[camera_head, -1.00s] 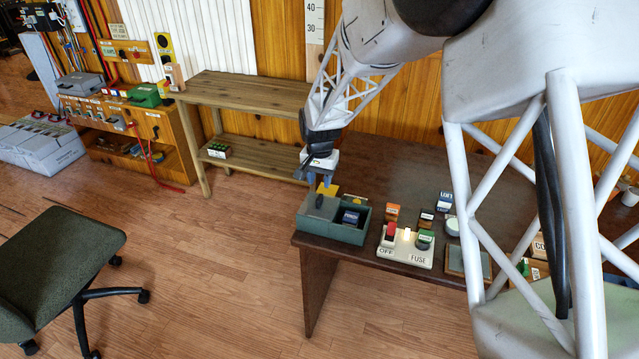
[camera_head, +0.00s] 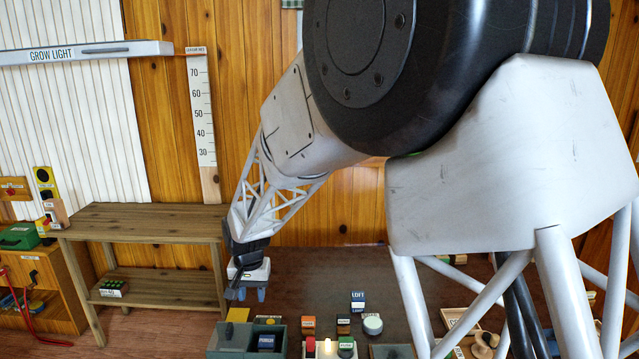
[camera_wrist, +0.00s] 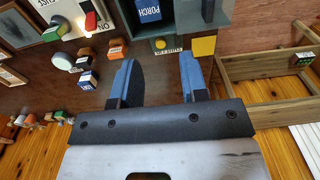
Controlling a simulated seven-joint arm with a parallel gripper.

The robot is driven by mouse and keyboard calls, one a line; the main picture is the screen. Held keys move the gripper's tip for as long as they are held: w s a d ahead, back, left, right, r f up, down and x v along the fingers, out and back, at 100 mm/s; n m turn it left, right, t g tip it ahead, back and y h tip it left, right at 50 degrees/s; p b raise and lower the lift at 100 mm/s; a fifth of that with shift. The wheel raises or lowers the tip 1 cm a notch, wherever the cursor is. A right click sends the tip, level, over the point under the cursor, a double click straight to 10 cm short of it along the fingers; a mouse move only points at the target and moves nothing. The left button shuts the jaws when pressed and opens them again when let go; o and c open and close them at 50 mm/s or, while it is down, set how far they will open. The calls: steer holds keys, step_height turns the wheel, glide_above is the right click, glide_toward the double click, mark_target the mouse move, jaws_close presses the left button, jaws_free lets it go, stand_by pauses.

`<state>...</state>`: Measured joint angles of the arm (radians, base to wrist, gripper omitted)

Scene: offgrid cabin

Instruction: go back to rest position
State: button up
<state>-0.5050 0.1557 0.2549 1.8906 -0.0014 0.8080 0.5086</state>
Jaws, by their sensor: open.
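My gripper (camera_head: 252,294) hangs above the dark table (camera_head: 300,275), just behind a grey-green box (camera_head: 232,337) in the head view. Its two blue fingers stand apart with nothing between them; the wrist view shows the open gripper (camera_wrist: 163,80) too. The box holds a dark blue block (camera_head: 266,342) marked PORCH, which the wrist view shows near the top (camera_wrist: 148,10). A yellow piece (camera_head: 238,314) lies behind the box, clear of the fingers.
A fuse panel (camera_head: 322,350) with a red switch stands right of the box, with small labelled blocks behind it. A wooden shelf (camera_head: 150,222) stands left of my gripper. A measuring board (camera_head: 200,110) hangs on the wall behind.

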steer(key=s+d+r+t, duration=0.1)
steer(key=s+d+r, duration=0.6)
steer(key=d, duration=0.5)
steer(key=s+d+r, duration=0.7)
steer(key=d, duration=0.4)
steer(key=s+d, duration=0.6)
steer(key=s, duration=0.4)
steer(key=s+d+t, duration=0.1)
steer(key=s+d, duration=0.6)
steer(key=s, duration=0.4)
steer(key=shift+r, duration=0.4)
